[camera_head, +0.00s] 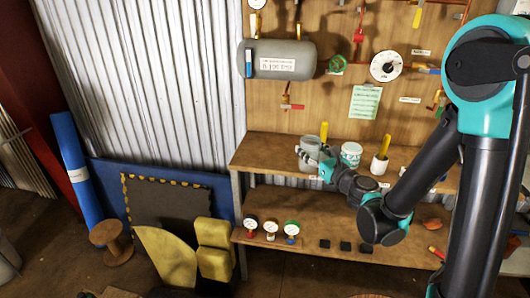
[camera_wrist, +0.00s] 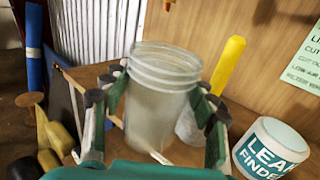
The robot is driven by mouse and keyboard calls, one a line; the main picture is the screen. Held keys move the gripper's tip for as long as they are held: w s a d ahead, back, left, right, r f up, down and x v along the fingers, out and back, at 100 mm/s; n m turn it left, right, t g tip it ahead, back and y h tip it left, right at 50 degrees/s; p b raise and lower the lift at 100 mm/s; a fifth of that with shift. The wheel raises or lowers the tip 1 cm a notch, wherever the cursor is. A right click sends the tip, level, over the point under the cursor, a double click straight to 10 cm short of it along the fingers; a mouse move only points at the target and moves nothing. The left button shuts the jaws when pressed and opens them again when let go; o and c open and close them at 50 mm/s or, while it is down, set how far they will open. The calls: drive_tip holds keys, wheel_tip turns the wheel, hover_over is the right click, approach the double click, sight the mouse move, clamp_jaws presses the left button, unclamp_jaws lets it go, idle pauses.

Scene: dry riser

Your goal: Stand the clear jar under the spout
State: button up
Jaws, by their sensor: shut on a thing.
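The clear jar (camera_head: 309,146) is at the left part of the upper wooden shelf. It is upright and open-topped, and it fills the middle of the wrist view (camera_wrist: 160,95). My gripper (camera_head: 312,157) comes from the right and is shut on the jar, with fingers on both sides in the wrist view (camera_wrist: 155,110). I cannot tell whether the jar's base touches the shelf. A grey tank (camera_head: 262,72) is on the wall above. A short pipe with a red-handled valve (camera_head: 290,106) hangs below it, above and left of the jar; its outlet is too small to make out.
A white "LEAK FINDER" tub (camera_wrist: 270,148) stands close right of the jar. A yellow-handled tool (camera_wrist: 228,65) stands behind the jar. A white cup (camera_head: 379,166) with another yellow handle is farther right. Gauges (camera_head: 270,229) stand on the lower shelf. The upper shelf's left end (camera_head: 262,150) is clear.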

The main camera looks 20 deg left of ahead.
drive_tip(key=f+x, duration=0.1)
drive_tip(key=x, duration=0.5)
drive_tip(key=f+x, duration=0.1)
drive_tip(key=x, duration=0.5)
drive_tip(key=f+x, duration=0.1)
drive_tip(key=x, duration=0.5)
drive_tip(key=shift+a, duration=0.1)
drive_tip(key=shift+s+f, duration=0.1)
drive_tip(key=shift+f, duration=0.2)
drive_tip(key=shift+f, duration=0.1)
drive_tip(key=o, duration=1)
drive_tip(key=shift+o, duration=0.4)
